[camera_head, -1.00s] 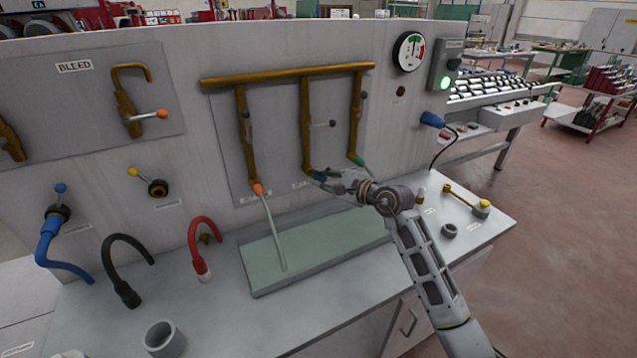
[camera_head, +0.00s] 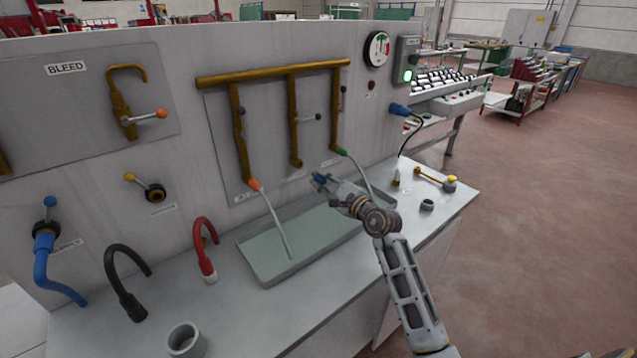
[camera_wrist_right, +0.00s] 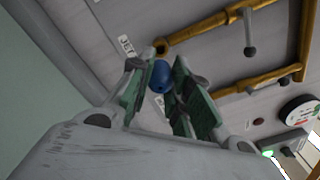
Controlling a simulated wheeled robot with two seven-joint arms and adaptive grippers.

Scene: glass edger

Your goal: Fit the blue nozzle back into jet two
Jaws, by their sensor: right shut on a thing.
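My right gripper (camera_head: 326,184) is shut on the blue nozzle (camera_head: 318,178). It holds the nozzle over the tray's back area, below and to the right of the open lower end of the middle brass pipe (camera_head: 296,161), jet two. A gap shows between them in the head view. In the right wrist view the blue nozzle (camera_wrist_right: 160,76) sits between the green finger pads, and the brass pipe end (camera_wrist_right: 161,47) appears just beyond it. The finger pads hide part of the nozzle. My left gripper is out of view.
An orange nozzle (camera_head: 255,184) on the left pipe and a green nozzle (camera_head: 341,151) on the right pipe each have a pale stream running into the tray (camera_head: 270,282). A red hose (camera_head: 205,240), black hose (camera_head: 125,280) and grey cup (camera_head: 186,340) stand to the left.

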